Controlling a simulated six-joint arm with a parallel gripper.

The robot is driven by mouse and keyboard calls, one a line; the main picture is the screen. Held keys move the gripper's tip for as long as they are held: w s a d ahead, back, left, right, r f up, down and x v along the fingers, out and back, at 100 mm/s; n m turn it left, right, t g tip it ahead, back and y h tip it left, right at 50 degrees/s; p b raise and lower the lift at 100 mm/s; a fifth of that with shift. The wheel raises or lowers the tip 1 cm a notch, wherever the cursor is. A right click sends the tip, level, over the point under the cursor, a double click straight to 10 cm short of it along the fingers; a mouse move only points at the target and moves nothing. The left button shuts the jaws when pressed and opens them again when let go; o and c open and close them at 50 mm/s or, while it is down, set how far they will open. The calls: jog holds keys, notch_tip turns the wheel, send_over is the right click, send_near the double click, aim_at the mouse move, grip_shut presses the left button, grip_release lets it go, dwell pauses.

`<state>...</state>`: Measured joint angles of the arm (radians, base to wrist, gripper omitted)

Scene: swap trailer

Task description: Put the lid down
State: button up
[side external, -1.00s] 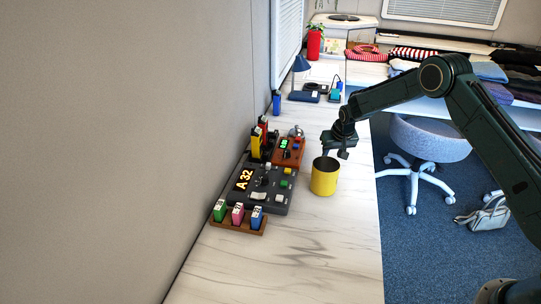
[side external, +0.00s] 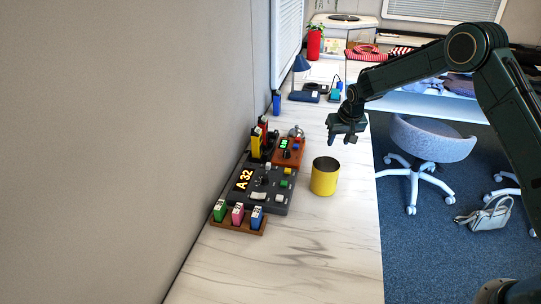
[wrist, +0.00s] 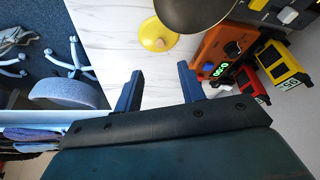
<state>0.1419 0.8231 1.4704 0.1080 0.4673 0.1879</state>
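The yellow lid (wrist: 150,36) with a small knob lies on the table in the wrist view. It is partly covered by the can and I do not see it in the side view. The yellow can (side external: 324,180) stands upright on the table with its dark top open; its dark round opening (wrist: 192,12) is cut off at the top of the wrist view. My gripper (side external: 346,138) is above the table, behind and above the can. Its two fingers (wrist: 158,88) are apart with nothing between them, so it is open and clear of the lid.
A dark panel (side external: 258,201) with lit digits, an orange box (side external: 290,151) and a wooden rack (side external: 237,225) of coloured blocks stand left of the can. A blue lamp (side external: 301,64) is further back. The near table is clear. A chair (side external: 430,139) stands beyond the right edge.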

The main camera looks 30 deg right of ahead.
dwell(0.3)
jog(key=s+a+r+n+t+y, duration=0.1)
jog(key=s+a+r, duration=0.3)
jog(key=s+r, duration=0.6)
jog(key=s+a+r+n, duration=0.1)
jog(key=s+a+r, duration=0.2)
jog(key=s+r, duration=0.7)
jog(key=s+a+r+n, duration=0.1)
jog(key=s+a, duration=0.1)
jog(key=s, duration=0.9)
jog(key=s+a+r+n, duration=0.1)
jog(key=s+a, duration=0.1)
jog(key=s, duration=1)
jog(key=shift+a+r+n+t+y, duration=0.15)
jog(key=shift+r+n+t+y, duration=0.15)
jog(key=shift+y, duration=0.1)
